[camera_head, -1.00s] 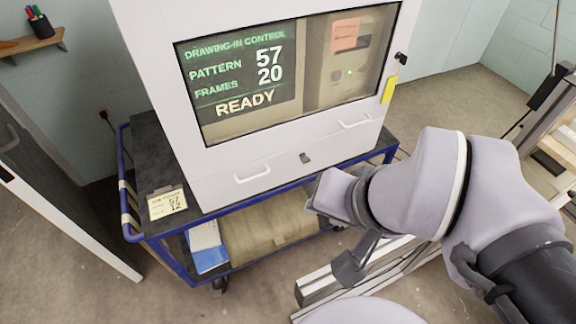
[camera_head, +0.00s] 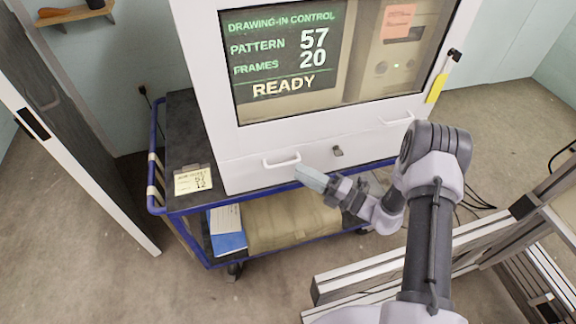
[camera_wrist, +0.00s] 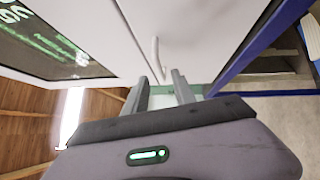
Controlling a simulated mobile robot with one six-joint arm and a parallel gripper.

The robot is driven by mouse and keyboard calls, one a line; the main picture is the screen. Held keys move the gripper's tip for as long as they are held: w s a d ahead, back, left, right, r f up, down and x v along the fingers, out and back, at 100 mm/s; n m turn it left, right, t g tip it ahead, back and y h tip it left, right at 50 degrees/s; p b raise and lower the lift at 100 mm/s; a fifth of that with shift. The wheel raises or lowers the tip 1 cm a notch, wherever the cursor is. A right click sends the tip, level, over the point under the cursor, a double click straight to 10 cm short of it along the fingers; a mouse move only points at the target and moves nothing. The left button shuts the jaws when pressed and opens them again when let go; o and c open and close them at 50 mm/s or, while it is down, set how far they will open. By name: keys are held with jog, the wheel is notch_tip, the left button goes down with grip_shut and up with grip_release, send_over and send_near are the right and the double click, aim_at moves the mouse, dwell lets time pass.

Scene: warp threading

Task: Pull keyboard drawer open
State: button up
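The keyboard drawer (camera_head: 310,160) is the white lower front panel of the cabinet, flush and closed. It has a left handle (camera_head: 281,162), a right handle (camera_head: 395,119) and a small dark lock (camera_head: 337,150) between them. My gripper (camera_head: 303,174) is just right of and below the left handle in the head view. In the wrist view, my gripper (camera_wrist: 159,76) has its two fingers apart, with a white handle (camera_wrist: 158,58) standing ahead, roughly in line with the gap. I cannot tell whether the fingers touch the handle or panel.
The cabinet stands on a blue-framed cart (camera_head: 157,205) with a note card (camera_head: 193,179) on its left. A blue-and-white folder (camera_head: 227,230) lies on the lower shelf. A metal frame (camera_head: 400,262) stands at the lower right. A grey door (camera_head: 75,120) is at left.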

aim_at(288, 167)
jog(key=b+x, duration=0.1)
jog(key=x, duration=0.4)
jog(key=shift+a, duration=0.2)
grip_shut()
dwell(1.1)
